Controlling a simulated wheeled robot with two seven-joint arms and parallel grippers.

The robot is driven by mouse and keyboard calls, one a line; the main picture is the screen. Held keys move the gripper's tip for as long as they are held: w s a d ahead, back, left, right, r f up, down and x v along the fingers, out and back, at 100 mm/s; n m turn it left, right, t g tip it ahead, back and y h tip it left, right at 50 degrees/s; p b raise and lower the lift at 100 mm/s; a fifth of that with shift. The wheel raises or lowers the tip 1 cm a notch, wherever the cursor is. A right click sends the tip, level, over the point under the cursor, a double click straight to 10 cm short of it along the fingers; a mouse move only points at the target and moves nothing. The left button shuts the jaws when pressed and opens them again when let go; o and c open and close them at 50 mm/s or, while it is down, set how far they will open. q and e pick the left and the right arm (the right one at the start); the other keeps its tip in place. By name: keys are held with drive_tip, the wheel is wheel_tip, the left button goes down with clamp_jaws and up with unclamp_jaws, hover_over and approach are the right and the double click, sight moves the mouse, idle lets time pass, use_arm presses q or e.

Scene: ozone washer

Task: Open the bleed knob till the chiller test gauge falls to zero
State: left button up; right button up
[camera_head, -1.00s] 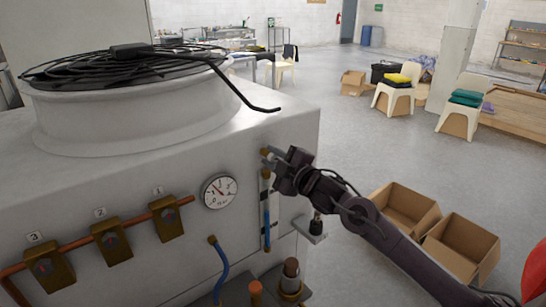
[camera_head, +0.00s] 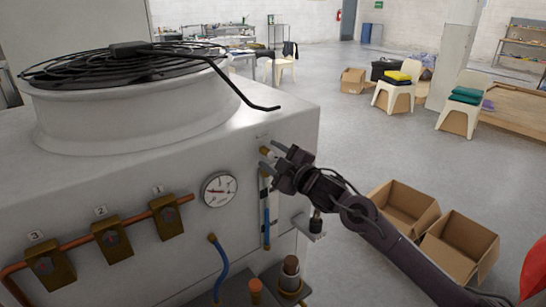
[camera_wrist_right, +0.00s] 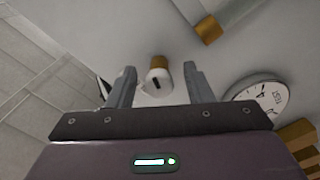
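The bleed knob (camera_head: 265,151) is a small pale cap on a brass stub, on the side of the grey chiller housing. In the right wrist view the knob (camera_wrist_right: 158,80) carries a dark mark and sits between my spread fingers, with gaps to both. My right gripper (camera_head: 273,157) is open at the knob, and its fingers also show in the wrist view (camera_wrist_right: 160,88). The round white test gauge (camera_head: 219,189) is left of the knob, its needle pointing roughly left; its numbers are too small to read. The gauge (camera_wrist_right: 262,98) is partly cut off in the wrist view. My left gripper is out of view.
Brass valves (camera_head: 110,239) numbered 1 to 3 sit on a copper pipe left of the gauge. A blue-and-white tube (camera_head: 266,220) hangs below the knob. A black rod (camera_head: 245,98) juts from the fan guard above. Open cardboard boxes (camera_head: 465,243) stand on the floor at right.

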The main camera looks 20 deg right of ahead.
drive_tip(key=b+v, duration=0.3)
drive_tip(key=v, duration=0.4)
drive_tip(key=shift+s, duration=0.35)
drive_tip(key=shift+d+r, duration=0.1)
drive_tip(key=shift+d, duration=0.05)
